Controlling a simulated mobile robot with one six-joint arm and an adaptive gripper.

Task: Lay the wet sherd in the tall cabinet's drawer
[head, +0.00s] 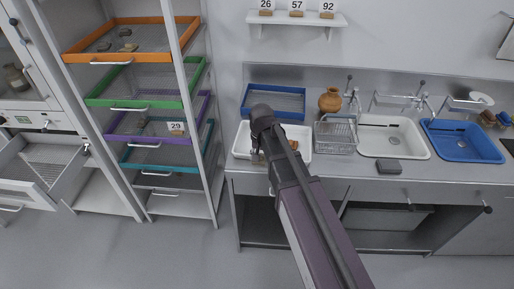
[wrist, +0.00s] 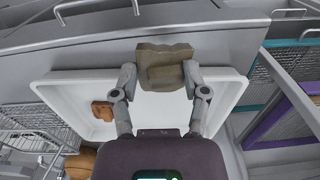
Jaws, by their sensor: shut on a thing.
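My gripper (wrist: 161,79) is shut on a grey-brown sherd (wrist: 164,55), with one finger at each side of it. The sherd is over the edge of a white basin (wrist: 62,90) on the counter. In the head view my gripper (head: 257,157) is over the left part of this basin (head: 296,134), and my arm hides much of it. The tall white cabinet (head: 22,104) stands at the far left. Its drawer (head: 47,193) is pulled out and shows a perforated floor with nothing on it.
An orange-brown sherd (wrist: 103,110) lies in the basin. A rack with orange (head: 131,56), green, purple and teal trays stands between the cabinet and counter. A wire basket (head: 336,136), a clay jar (head: 330,100) and a blue tray (head: 274,101) are near the basin. The floor in front is clear.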

